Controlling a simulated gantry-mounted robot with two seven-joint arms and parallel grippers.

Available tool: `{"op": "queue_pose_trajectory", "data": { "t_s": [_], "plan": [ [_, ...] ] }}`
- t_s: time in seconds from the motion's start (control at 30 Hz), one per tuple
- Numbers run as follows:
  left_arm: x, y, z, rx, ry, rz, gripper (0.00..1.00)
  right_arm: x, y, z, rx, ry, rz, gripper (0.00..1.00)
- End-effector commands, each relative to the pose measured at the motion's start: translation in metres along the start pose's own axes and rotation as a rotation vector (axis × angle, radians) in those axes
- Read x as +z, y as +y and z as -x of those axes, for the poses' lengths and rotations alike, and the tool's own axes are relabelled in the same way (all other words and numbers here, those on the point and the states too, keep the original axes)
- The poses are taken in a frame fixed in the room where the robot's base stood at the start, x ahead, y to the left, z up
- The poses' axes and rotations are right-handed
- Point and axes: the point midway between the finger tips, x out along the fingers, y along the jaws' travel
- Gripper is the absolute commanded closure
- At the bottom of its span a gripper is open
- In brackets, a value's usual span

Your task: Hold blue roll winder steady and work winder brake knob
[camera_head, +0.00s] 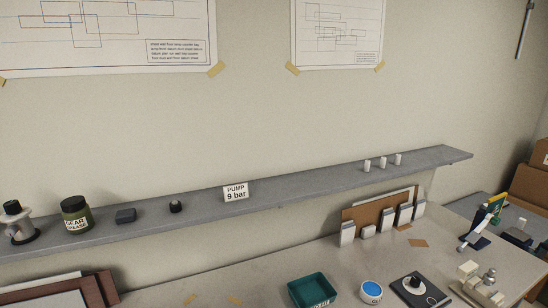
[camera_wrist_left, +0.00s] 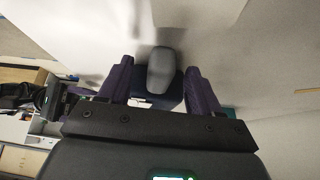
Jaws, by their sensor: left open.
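My left gripper (camera_wrist_left: 158,68) shows only in the left wrist view, its two dark purple fingers apart. A grey, rounded upright piece (camera_wrist_left: 161,68) on a dark blue base shows between the fingers; I cannot tell what it is or whether they touch it. In the head view, a dark blue device with a white arm (camera_head: 477,233) stands on the bench at the right. A white round piece with a blue top (camera_head: 371,289) stands at the front. I cannot tell which, if any, is the blue roll winder, and no brake knob is clear. My right gripper is not in view.
A teal tray (camera_head: 312,290), a black plate with a knob (camera_head: 421,294) and a pale metal device (camera_head: 480,288) stand along the bench front. A grey shelf (camera_head: 270,197) crosses the wall, carrying a green-brown jar (camera_head: 76,218) and a white spool (camera_head: 17,224). Brown boxes (camera_head: 531,188) stand far right.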

Motion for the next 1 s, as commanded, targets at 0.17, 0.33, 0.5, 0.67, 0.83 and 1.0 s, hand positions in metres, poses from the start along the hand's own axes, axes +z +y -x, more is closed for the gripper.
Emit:
{"op": "queue_pose_trajectory", "data": {
  "t_s": [0.17, 0.33, 0.5, 0.67, 0.83, 1.0],
  "plan": [
    [0.0, 0.0, 0.003, 0.0, 0.0, 0.0, 0.36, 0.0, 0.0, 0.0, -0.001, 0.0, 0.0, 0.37],
    [0.0, -0.001, 0.021, -0.002, 0.0, -0.002, 0.36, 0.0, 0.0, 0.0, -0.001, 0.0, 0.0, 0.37],
    [0.001, -0.001, 0.051, -0.004, 0.0, -0.001, 0.36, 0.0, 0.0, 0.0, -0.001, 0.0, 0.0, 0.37],
    [0.0, -0.001, 0.08, -0.003, 0.0, -0.001, 0.36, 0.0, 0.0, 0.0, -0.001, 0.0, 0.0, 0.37],
    [0.0, -0.001, 0.104, -0.002, 0.0, -0.001, 0.36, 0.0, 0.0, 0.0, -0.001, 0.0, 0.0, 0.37],
    [0.0, 0.0, 0.117, -0.001, 0.0, 0.0, 0.36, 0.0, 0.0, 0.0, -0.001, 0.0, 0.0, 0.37]
  ]
}}
